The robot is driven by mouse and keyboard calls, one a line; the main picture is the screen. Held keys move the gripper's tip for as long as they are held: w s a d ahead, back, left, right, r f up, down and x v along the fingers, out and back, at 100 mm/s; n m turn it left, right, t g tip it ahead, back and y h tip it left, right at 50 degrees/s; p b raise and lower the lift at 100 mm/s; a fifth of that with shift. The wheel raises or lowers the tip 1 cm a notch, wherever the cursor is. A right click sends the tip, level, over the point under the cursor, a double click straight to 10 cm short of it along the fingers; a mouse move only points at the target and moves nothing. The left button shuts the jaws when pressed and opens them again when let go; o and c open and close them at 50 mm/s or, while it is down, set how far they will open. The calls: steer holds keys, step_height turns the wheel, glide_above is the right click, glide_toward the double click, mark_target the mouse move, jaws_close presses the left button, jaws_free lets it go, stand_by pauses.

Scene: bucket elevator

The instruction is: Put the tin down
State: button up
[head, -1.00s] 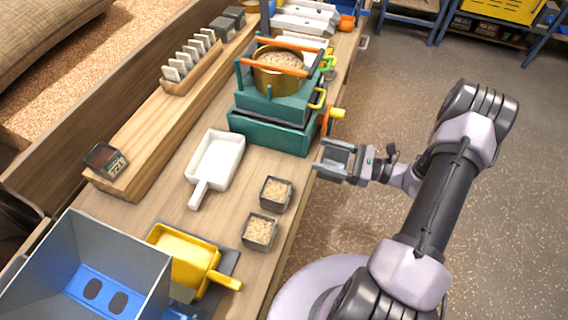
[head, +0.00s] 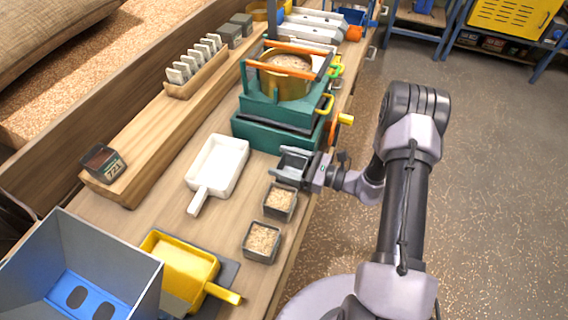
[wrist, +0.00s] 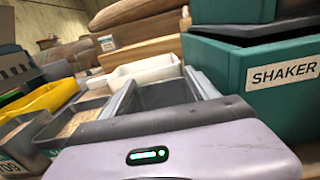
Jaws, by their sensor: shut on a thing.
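My gripper (head: 296,168) is shut on a small grey tin (head: 291,164), at the bench's front edge beside the shaker. In the wrist view the tin (wrist: 165,94) sits between the two fingers, open side up; the part of its inside that shows looks grey and empty. I cannot tell whether its base touches the bench. Two other tins with pale grain stand nearby on the bench, the nearer-to-gripper one (head: 280,201) and one further down (head: 262,241).
The teal shaker (head: 272,134) with a brass sieve (head: 286,82) stands just behind the gripper. A white scoop (head: 217,166) lies to the left. A yellow scoop (head: 187,268) and a grey-blue hopper (head: 75,270) are at the lower left. Bare bench shows between white scoop and tins.

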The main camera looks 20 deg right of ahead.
steer(key=o, duration=1.4)
